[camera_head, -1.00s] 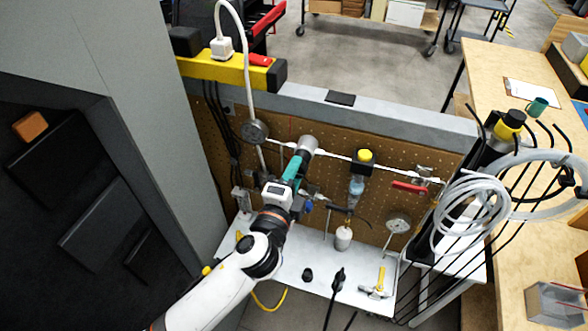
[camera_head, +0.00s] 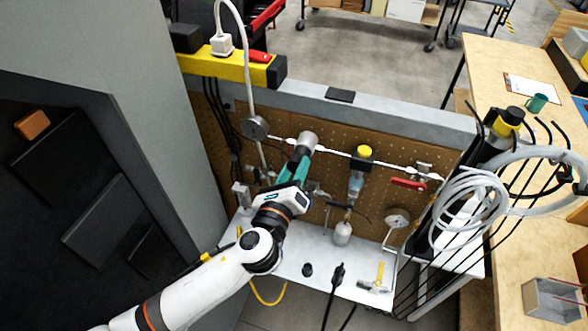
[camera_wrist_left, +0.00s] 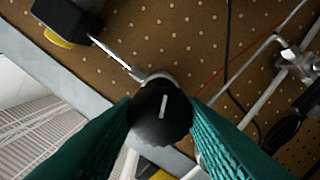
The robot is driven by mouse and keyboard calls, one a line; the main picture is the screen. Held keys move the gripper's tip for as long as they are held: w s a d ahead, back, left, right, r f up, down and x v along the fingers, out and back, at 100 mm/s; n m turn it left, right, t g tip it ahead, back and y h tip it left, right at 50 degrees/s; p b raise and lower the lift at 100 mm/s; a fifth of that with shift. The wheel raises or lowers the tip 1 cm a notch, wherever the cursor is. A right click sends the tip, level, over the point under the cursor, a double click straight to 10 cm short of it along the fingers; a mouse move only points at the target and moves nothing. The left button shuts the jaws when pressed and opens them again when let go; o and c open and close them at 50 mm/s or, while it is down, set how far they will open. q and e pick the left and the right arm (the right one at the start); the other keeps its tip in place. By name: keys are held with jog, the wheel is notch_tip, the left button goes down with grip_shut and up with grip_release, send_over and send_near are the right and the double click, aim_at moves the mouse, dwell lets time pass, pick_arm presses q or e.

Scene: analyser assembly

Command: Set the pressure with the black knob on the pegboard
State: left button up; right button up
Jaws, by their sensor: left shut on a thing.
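The black knob (camera_wrist_left: 160,113) with a white pointer line fills the middle of the left wrist view, in front of the pegboard (camera_wrist_left: 185,35). My left gripper (camera_wrist_left: 161,108) is shut on this knob, one green finger on each side. In the head view my left gripper (camera_head: 301,160) reaches up to a grey cylindrical part (camera_head: 308,141) on the white pipe of the pegboard (camera_head: 395,150); the black face of the knob cannot be made out there. My right gripper is not in view.
A yellow-topped black unit (camera_head: 362,156) is on the same pipe to the right, with a red-handled valve (camera_head: 408,184) beyond it. A white shelf (camera_head: 318,272) below holds small parts. A hose coil (camera_head: 470,208) hangs at right.

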pick_arm(q)
jog(key=shift+f+m, duration=0.1)
jog(key=shift+m, duration=2.1)
jog(key=o, duration=1)
